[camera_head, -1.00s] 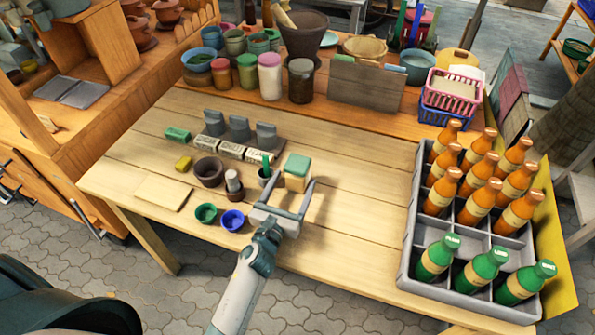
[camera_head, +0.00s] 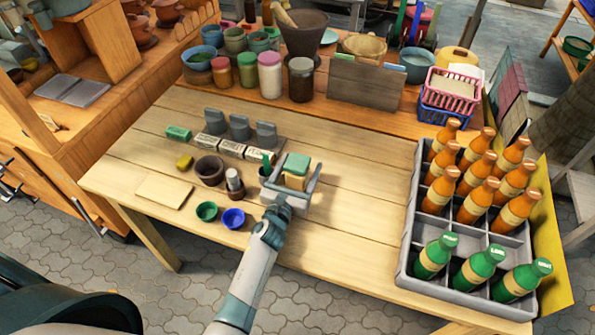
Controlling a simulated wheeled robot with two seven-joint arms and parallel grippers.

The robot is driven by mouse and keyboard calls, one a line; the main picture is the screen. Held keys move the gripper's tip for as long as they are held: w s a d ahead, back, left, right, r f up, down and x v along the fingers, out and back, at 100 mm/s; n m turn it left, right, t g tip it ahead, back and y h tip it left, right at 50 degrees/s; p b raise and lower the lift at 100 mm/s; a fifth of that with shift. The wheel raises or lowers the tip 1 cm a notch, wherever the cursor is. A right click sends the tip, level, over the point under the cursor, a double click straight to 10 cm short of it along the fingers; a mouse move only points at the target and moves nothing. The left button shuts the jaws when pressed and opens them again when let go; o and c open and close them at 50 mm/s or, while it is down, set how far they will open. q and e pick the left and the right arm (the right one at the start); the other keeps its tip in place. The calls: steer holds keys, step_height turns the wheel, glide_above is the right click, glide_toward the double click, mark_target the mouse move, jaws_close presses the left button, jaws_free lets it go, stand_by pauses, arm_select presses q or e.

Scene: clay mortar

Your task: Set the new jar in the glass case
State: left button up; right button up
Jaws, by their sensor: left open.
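A square jar (camera_head: 297,172) with a green lid and a yellowish body stands on the wooden table, right of the small pots. My left gripper (camera_head: 293,163) reaches it from the front. Its fingers are open, one on each side of the jar; contact cannot be told. The gripper hides the jar's lower front. I cannot make out a glass case for certain in this view. My right gripper is not in view.
Small pots (camera_head: 209,170) and blue (camera_head: 233,218) and green (camera_head: 206,211) cups stand left of the gripper. Behind are labelled blocks (camera_head: 231,148). A grey crate (camera_head: 407,245) of orange and green bottles stands at the right. The table between jar and crate is clear.

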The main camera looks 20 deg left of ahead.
arm_select(q)
steer(key=shift+w, duration=0.9)
steer(key=c, duration=1.4)
steer(key=shift+r, duration=0.2)
steer(key=shift+c, duration=0.2)
steer(key=shift+r, duration=0.55)
steer(key=r, duration=0.3)
steer(key=shift+d+r+p, duration=0.1)
steer(key=shift+d+p, duration=0.25)
steer(key=d+r, duration=0.6)
steer(key=d, duration=0.5)
steer(key=shift+r+b, duration=0.25)
steer(key=shift+b, duration=0.15)
steer(key=shift+w, duration=0.1)
